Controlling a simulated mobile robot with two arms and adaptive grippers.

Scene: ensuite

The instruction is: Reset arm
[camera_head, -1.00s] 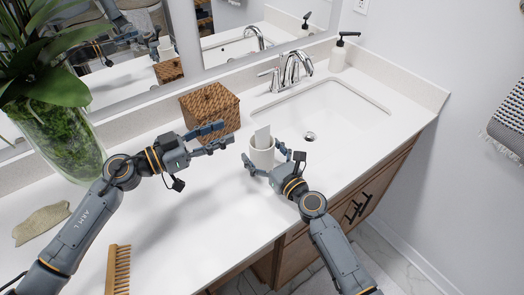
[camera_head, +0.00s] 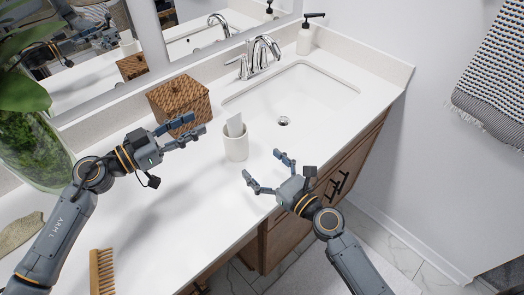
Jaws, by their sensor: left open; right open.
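My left gripper (camera_head: 188,130) is open and empty above the counter, in front of the woven box, with its fingers pointing right. My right gripper (camera_head: 263,171) is open and empty near the counter's front edge. Its fingers point up and left toward a white cup (camera_head: 236,147). The cup stands upright on the counter with a pale flat item (camera_head: 235,125) in it. The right gripper's fingers are apart from the cup.
A woven box (camera_head: 180,102), faucet (camera_head: 262,52), soap dispenser (camera_head: 306,36) and sink basin (camera_head: 295,95) are at the back. A glass vase (camera_head: 38,150) with a plant, and a wooden comb (camera_head: 102,272), are at left. A towel (camera_head: 492,85) hangs at right.

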